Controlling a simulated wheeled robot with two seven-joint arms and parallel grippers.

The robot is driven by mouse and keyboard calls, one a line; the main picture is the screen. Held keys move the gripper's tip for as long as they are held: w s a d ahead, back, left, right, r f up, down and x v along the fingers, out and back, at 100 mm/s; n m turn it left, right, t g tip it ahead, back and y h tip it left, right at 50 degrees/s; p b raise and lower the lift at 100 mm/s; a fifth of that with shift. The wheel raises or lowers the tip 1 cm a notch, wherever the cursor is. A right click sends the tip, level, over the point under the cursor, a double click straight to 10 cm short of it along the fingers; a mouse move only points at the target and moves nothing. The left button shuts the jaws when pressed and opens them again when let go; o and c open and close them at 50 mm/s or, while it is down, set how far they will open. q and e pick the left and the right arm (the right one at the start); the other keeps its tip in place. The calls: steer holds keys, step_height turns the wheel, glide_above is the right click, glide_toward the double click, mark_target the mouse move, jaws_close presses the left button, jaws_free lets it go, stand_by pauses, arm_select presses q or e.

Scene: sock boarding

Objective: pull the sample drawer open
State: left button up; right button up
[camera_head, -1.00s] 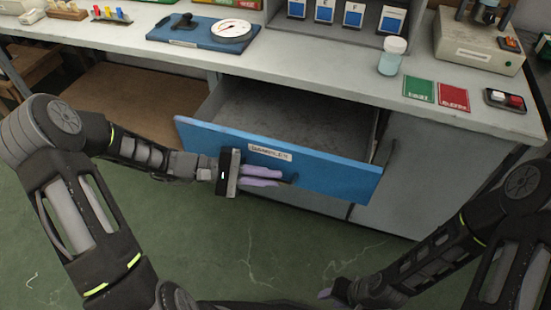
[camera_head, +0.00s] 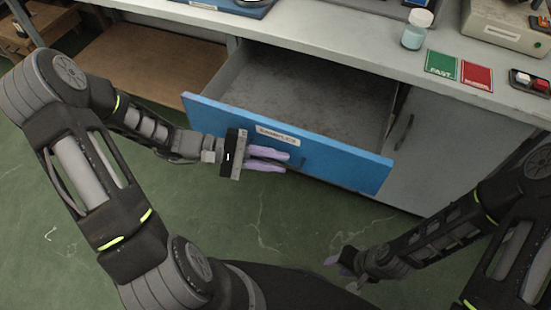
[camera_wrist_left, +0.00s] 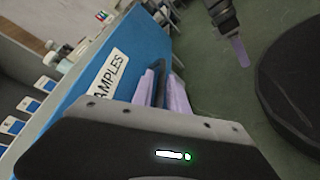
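The sample drawer has a blue front (camera_head: 345,165) with a white label reading SAMPLES, and it stands pulled well out of the bench. Its grey interior (camera_head: 310,95) looks empty. A dark bar handle (camera_head: 298,150) is on the front. My left gripper (camera_head: 274,160) is at the handle, its lilac fingers on either side of the bar. In the left wrist view the handle (camera_wrist_left: 160,82) shows between the fingers, beside the label (camera_wrist_left: 108,75). My right gripper (camera_head: 343,273) hangs low over the floor, fingertips apart and empty.
The bench top (camera_head: 330,35) above carries a lidded jar (camera_head: 416,30), a green card (camera_head: 441,64), a red card (camera_head: 477,75) and a switch box (camera_head: 531,81). A cabinet door (camera_head: 430,150) stands right of the drawer. The green floor in front is clear.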

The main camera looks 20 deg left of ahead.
arm_select(q)
steer(key=v, duration=0.8)
stand_by(0.6)
